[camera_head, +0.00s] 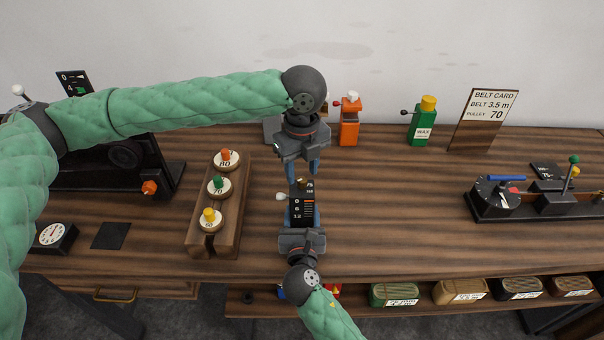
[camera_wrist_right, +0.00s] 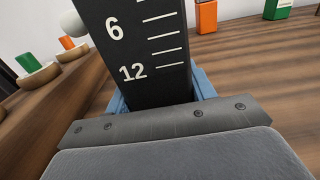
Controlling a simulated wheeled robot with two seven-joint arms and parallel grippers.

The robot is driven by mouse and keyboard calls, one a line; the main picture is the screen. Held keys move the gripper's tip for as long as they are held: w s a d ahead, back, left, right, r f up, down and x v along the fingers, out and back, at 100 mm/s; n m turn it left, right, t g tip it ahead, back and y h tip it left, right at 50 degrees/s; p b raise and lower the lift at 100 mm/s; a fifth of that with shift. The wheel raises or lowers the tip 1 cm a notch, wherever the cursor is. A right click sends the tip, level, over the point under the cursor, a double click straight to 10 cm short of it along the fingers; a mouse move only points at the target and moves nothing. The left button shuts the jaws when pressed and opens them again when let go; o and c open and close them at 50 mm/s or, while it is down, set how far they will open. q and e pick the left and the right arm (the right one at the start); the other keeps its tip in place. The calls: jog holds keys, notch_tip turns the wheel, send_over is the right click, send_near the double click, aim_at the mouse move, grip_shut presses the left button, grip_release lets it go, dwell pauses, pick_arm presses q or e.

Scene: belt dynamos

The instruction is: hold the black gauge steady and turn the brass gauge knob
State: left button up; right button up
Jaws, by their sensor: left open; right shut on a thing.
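The black gauge (camera_head: 301,207) stands upright on the wooden bench with white marks on its face; its 6 and 12 show large in the right wrist view (camera_wrist_right: 150,50). A pale round knob sticks out on its left (camera_head: 282,196). A small brass-coloured part, seemingly the brass knob (camera_head: 309,183), shows at its top. My right gripper (camera_head: 303,218) is shut on the gauge's body, its blue fingers on both sides (camera_wrist_right: 160,92). My left gripper (camera_head: 301,170) is open and points down just above the gauge's top; whether its fingertips straddle the knob I cannot tell.
A wooden rack (camera_head: 228,235) with several coloured-knob discs stands left of the gauge. Orange (camera_head: 349,133) and green (camera_head: 418,132) bottles and a belt card (camera_head: 484,118) stand at the back. A black-based device (camera_head: 510,211) is at the right. The bench between gauge and device is clear.

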pick_arm(q)
jog(key=shift+f, duration=1.1)
pick_arm(e)
jog(key=shift+f, duration=0.2)
pick_arm(q)
grip_shut()
jog(key=shift+n, duration=0.4)
jog(key=n, duration=0.5)
jog(key=shift+n, duration=0.3)
jog(key=n, duration=0.5)
jog(key=shift+n, duration=0.4)
